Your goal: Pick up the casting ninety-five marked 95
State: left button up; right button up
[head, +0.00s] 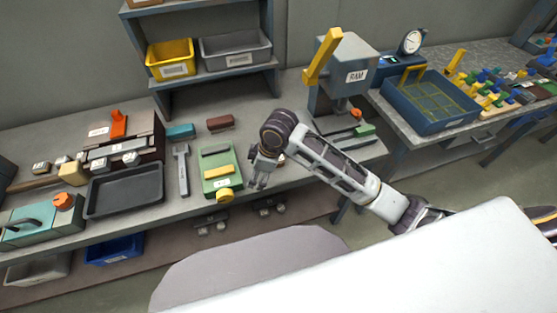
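Several small grey metal blocks with pale labels sit at the left of the workbench, among them one block (41,167) at the far left and another block (130,158) at the back of the black tray. The markings are too small to read, so I cannot tell which casting is marked 95. My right arm comes in from the right, and its gripper (260,182) points down just right of the green fixture, far from those blocks. I see nothing held in it, but its finger gap is unclear. My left gripper is out of view.
A black tray (125,190), a grey wrench-like tool (183,170) and a green fixture (221,169) with a yellow knob lie on the bench. The RAM press (345,65) stands behind my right arm. A blue basket (428,105) is on the right table.

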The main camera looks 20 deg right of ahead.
jog(key=w+d+r+n+g+h, duration=0.1)
jog(key=w+d+r+n+h, duration=0.2)
jog(key=w+d+r, duration=0.4)
jog(key=shift+w+d+r+n+g, duration=0.3)
jog(key=shift+d+r+n+g, duration=0.1)
jog(key=shift+d+r+n, duration=0.35)
jog(key=shift+f, duration=0.1)
jog(key=shift+f, duration=4.25)
jog(key=shift+d+f, duration=0.15)
jog(key=shift+f, duration=1.15)
jog(key=shift+d+f, duration=0.1)
jog(key=shift+f, duration=1.2)
